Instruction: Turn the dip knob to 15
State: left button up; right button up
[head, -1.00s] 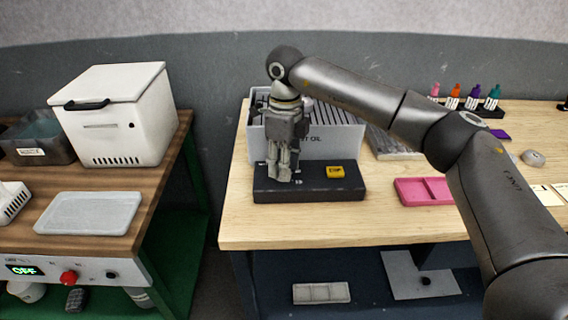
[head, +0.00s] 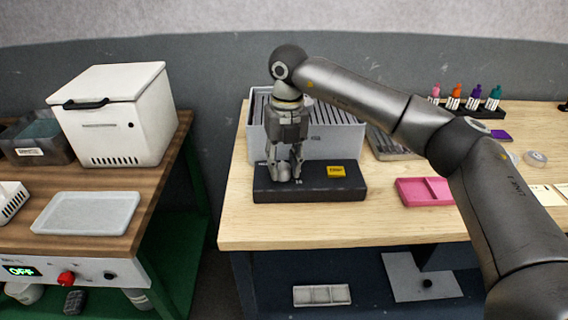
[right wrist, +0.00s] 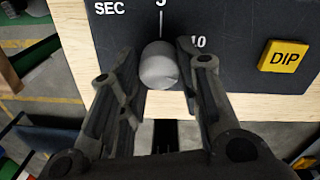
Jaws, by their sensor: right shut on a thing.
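The dip knob (right wrist: 159,66) is a round grey knob on the black control box (head: 264,191). In the right wrist view it lies between the two fingers of my right gripper (right wrist: 154,72), which is shut on it. A "5", partly cut off, with a white tick stands above the knob, and a "10" stands to its right. "SEC" is printed at the upper left. I cannot make out a pointer mark on the knob itself. In the head view my right gripper (head: 284,176) points down at the box and largely hides the knob. My left gripper is not in view.
A yellow DIP button (head: 337,171) sits on the box, right of the knob. A grey slotted rack (head: 335,141) stands close behind. A pink tray (head: 412,191) lies to the right on the wooden bench (head: 300,232). A white machine (head: 118,113) stands on the left table.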

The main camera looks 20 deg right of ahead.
aim_at(286, 166)
jog(key=shift+r+m, duration=0.1)
jog(key=shift+m, duration=0.8)
jog(key=o, duration=1)
jog(key=r, duration=1.2)
jog(key=shift+d, duration=0.25)
jog(key=shift+s+f, duration=0.1)
jog(key=shift+f, duration=0.05)
